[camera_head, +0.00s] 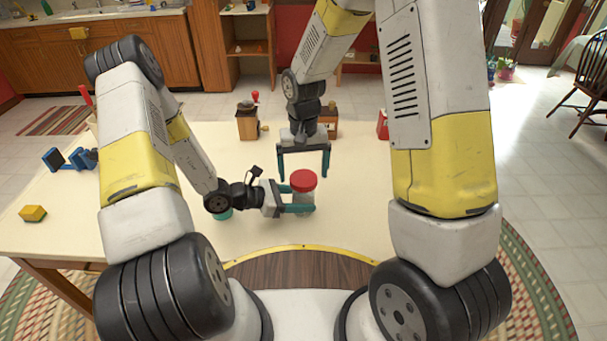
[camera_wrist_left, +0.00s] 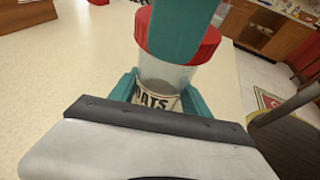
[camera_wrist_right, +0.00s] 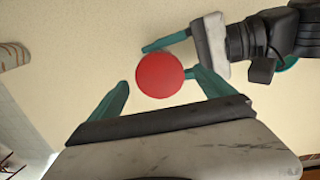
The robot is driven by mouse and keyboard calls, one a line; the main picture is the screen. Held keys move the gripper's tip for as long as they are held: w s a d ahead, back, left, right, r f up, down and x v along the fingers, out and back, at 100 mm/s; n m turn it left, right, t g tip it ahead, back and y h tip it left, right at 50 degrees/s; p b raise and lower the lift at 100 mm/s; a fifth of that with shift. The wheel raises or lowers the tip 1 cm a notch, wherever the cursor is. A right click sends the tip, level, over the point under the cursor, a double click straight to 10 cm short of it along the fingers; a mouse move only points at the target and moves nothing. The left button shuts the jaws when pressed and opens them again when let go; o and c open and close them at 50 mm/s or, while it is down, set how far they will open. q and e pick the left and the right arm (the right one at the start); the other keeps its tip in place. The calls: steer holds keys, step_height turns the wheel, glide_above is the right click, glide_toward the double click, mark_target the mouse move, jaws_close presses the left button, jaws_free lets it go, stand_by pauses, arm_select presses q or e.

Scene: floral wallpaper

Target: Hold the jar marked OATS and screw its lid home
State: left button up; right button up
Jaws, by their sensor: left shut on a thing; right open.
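The clear OATS jar (camera_head: 303,200) is upright near the table's front middle, with the red lid (camera_head: 303,181) on its top. Its lettered label shows in the left wrist view (camera_wrist_left: 157,98). My left gripper (camera_head: 299,201) is shut on the jar's body from the left. My right gripper (camera_head: 304,170) is open and points down, close above the lid. In the right wrist view the round lid (camera_wrist_right: 160,75) lies between its fingertips, with a gap on the left side. I cannot tell how tightly the lid sits, or whether the jar touches the table.
The cream table (camera_head: 350,205) is clear right of the jar. Wooden boxes (camera_head: 247,125) and a red box (camera_head: 383,124) stand at the back. A blue item (camera_head: 56,160) and a yellow block (camera_head: 33,213) lie at left. A teal item (camera_head: 222,214) is partly hidden by my left wrist.

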mark_target(304, 178)
steer(key=shift+r, duration=2.75)
arm_select(q)
steer(key=o, duration=1.4)
